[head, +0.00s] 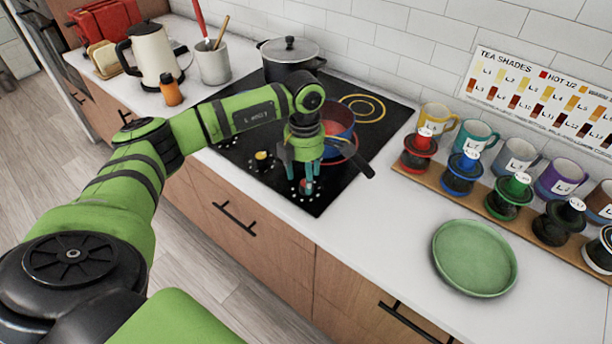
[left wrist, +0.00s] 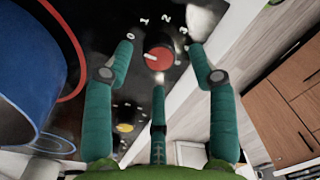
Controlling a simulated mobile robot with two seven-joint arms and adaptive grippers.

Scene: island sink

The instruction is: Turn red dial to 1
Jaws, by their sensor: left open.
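The red dial (left wrist: 160,60) sits on the black cooktop, with the white numbers 0, 1, 2 and 3 around its far side in the left wrist view. A pale mark shows on its left side; I cannot tell exactly which number it points to. In the head view the dial (head: 306,187) is at the cooktop's front right corner. My left gripper (head: 305,172) is just above it, pointing down. In the left wrist view its teal fingers (left wrist: 161,62) are spread around the dial, with visible gaps and nothing held. My right gripper is not in view.
A blue pan with a red inside (head: 338,112) stands on the cooktop close behind my left gripper, its dark handle reaching right. A yellow dial (head: 261,156) is to the left. A black pot (head: 290,62) stands behind. A green plate (head: 474,258) lies right on the counter.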

